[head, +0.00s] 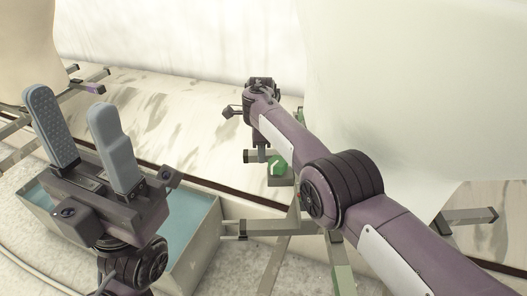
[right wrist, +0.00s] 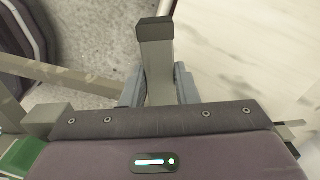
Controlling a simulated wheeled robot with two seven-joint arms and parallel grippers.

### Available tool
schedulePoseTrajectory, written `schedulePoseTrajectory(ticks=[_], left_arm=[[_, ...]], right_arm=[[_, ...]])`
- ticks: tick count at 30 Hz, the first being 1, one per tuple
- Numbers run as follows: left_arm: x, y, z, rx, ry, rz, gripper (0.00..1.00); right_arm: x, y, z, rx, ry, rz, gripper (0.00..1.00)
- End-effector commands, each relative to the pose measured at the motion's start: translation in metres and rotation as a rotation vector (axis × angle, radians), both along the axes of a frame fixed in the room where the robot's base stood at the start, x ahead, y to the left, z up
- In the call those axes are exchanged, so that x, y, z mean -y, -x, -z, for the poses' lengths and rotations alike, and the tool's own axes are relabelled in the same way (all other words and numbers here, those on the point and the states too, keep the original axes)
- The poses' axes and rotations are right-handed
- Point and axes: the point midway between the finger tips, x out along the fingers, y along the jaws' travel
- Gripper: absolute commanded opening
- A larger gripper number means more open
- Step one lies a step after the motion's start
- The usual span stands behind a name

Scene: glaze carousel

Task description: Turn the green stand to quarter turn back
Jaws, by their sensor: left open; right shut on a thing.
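The green stand shows in the head view as metal bars with dark end caps and a green part (head: 278,168) near the middle, partly behind my right arm. In the right wrist view, a grey bar (right wrist: 157,60) with a dark cap stands between the fingers of my right gripper (right wrist: 158,90), which is shut on it. A green patch (right wrist: 22,156) shows at that view's lower left. The right fingers cannot be made out in the head view. My left gripper (head: 82,130) is open and empty at the left, its fingers pointing up, apart from the stand.
A trough (head: 207,228) with blue inside lies below my left gripper. A large pale curved form (head: 425,90) rises at the right, behind my right arm. Another bar frame with a purple mark (head: 94,90) stands at the far left. Pale, blotched ground lies between them.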

Motion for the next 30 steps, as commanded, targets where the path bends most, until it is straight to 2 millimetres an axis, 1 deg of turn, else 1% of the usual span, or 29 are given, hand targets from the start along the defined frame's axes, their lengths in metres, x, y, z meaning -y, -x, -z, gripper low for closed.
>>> schedulePoseTrajectory(ticks=[8,9,13,14,23,26,30], left_arm=[[-0.001,0.000,-0.001,0.001,0.007,-0.002,0.52],[-0.001,0.000,-0.001,0.000,0.008,-0.002,0.52],[-0.002,0.000,-0.001,0.000,0.008,-0.003,0.52],[-0.002,0.000,-0.001,-0.001,0.009,-0.003,0.52],[-0.003,-0.001,0.000,-0.005,0.005,-0.005,0.52],[-0.004,-0.001,-0.005,-0.013,0.006,-0.004,0.52],[-0.004,-0.002,-0.016,-0.039,0.006,-0.001,0.52]], right_arm=[[0.000,-0.001,-0.002,0.004,0.000,-0.002,0.00],[0.000,-0.001,-0.002,0.004,0.000,-0.002,0.30],[0.000,-0.001,-0.001,0.002,0.000,-0.001,0.47],[0.000,0.000,-0.001,0.002,0.000,-0.001,0.49],[0.001,0.000,-0.002,-0.001,0.000,-0.001,0.49],[0.003,0.000,-0.008,-0.001,0.000,0.000,0.49],[0.010,-0.001,-0.023,-0.002,0.000,0.000,0.49]])
